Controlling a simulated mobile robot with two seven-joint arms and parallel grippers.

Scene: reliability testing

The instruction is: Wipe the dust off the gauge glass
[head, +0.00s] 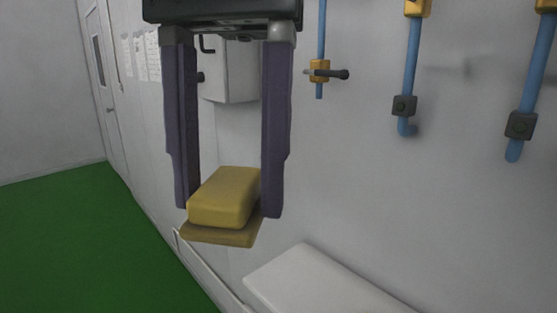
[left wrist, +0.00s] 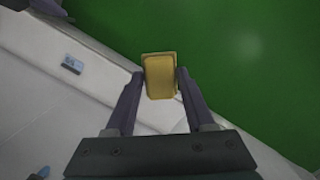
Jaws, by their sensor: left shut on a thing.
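My left gripper (head: 229,205) hangs down in the upper middle of the head view, its two long purple-grey fingers shut on a yellow sponge (head: 223,196). The sponge is a block with a darker, wider layer below it. It is held in the air between the fingertips, clear of the wall. The left wrist view also shows the sponge (left wrist: 160,77) between the fingertips, above the green floor. I cannot make out a gauge glass in either view.
A white ledge (head: 325,285) juts out at the bottom. Blue pipes with yellow and dark fittings (head: 411,75) run down the grey wall at right. A white box (head: 230,80) on the wall is partly behind the gripper. The green floor (head: 75,240) is clear at left.

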